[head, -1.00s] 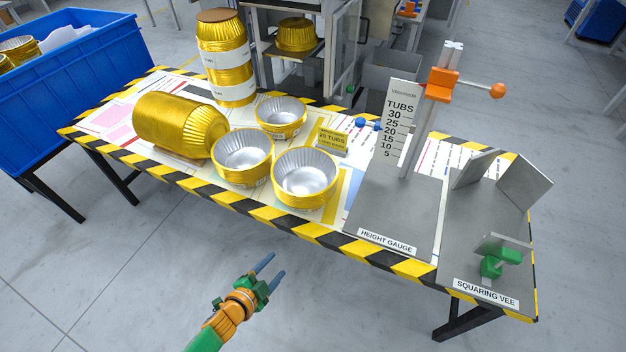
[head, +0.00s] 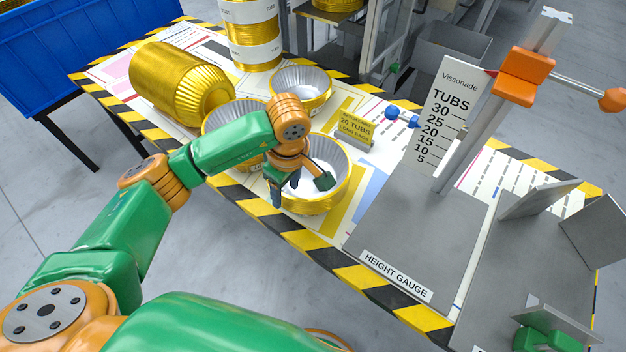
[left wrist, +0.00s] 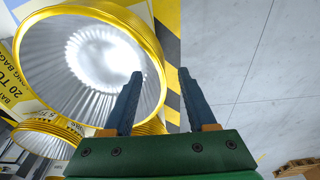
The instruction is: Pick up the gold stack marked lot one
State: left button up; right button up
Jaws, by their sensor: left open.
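Three short gold stacks of silver-lined tubs stand on the table: front right (head: 322,206), left (head: 218,117) and back (head: 300,93). No lot mark is readable on them, so I cannot tell which is lot one. My left gripper (head: 286,190) is open and empty over the near side of the front right stack. In the left wrist view, the fingers (left wrist: 160,72) point toward a gold tub's rim (left wrist: 152,45), which passes between them in the picture. Whether they are down around the wall I cannot tell. My forearm hides part of the left stack.
A long gold stack (head: 172,82) lies on its side at left; a tall banded one (head: 252,35) stands behind. A sign reading 20 TUBS (head: 355,129) is right of the stacks. The height gauge (head: 447,110) and squaring vee (head: 540,200) occupy the right. A blue bin (head: 75,45) stands at far left.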

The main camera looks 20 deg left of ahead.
aim_at(284, 198)
pick_arm(q)
jog(key=f, duration=0.3)
jog(key=a+f, duration=0.1)
jog(key=f, duration=0.1)
jog(key=shift+w+a, duration=0.1)
jog(key=shift+w, duration=0.2)
grip_shut()
jog(key=shift+r, duration=0.1)
